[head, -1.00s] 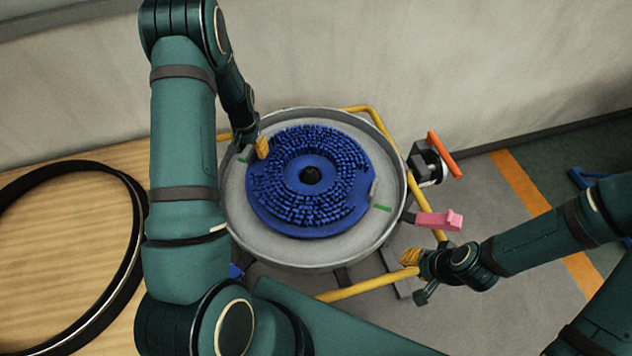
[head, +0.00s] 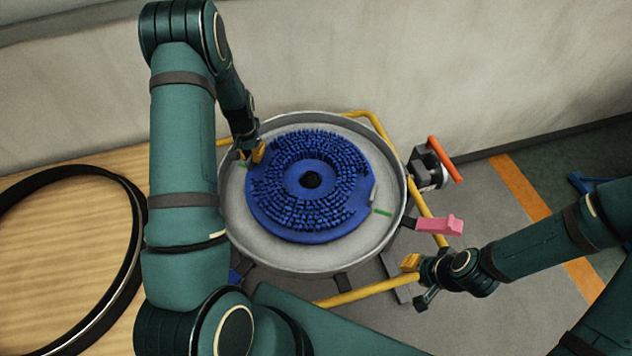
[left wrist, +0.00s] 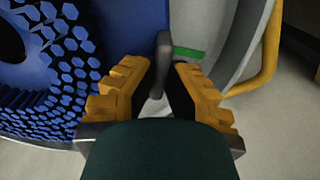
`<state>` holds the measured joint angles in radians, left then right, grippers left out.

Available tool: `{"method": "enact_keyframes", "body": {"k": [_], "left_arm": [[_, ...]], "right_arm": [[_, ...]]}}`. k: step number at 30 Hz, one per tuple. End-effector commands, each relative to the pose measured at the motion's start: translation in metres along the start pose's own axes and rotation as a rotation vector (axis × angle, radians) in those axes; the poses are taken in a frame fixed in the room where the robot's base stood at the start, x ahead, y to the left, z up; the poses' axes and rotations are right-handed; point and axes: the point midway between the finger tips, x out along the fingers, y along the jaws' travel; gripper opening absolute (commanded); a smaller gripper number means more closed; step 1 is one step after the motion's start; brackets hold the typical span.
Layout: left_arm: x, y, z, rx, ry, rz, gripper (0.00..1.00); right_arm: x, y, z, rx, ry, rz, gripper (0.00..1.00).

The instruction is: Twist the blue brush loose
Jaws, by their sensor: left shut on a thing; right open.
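The round blue brush (head: 333,219) lies bristles up in a grey pan (head: 305,262). My left gripper (head: 257,153) is at the brush's upper-left edge. In the left wrist view its yellow fingers (left wrist: 160,85) are shut on a thin grey tab (left wrist: 162,62) at the brush's (left wrist: 130,25) rim. A similar grey tab (head: 374,197) shows on the brush's right side. A green mark (head: 383,212) is on the pan near it. Another green mark (left wrist: 188,53) lies beside the gripped tab. My right gripper (head: 411,262) is open and empty, to the lower right of the pan.
A yellow tube frame (head: 365,291) runs around the pan. A pink handle (head: 439,225) and a motor-like part with an orange bar (head: 444,158) stick out at right. A black ring (head: 70,340) lies on the wooden surface at left. A wall stands behind.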

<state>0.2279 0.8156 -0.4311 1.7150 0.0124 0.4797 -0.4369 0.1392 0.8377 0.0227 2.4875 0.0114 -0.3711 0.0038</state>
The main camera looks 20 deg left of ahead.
Motion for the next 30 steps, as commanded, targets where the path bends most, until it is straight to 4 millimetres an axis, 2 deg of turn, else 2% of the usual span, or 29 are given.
{"method": "enact_keyframes", "body": {"k": [18, 30], "left_arm": [[0.003, 0.003, 0.026, -0.119, -0.011, 0.003, 0.0], [0.002, 0.003, 0.029, -0.14, -0.008, 0.001, 0.0]], "right_arm": [[-0.003, -0.001, 0.0, 0.0, 0.0, 0.0, 0.34], [-0.003, -0.001, 0.0, 0.0, 0.0, 0.0, 0.34]]}}
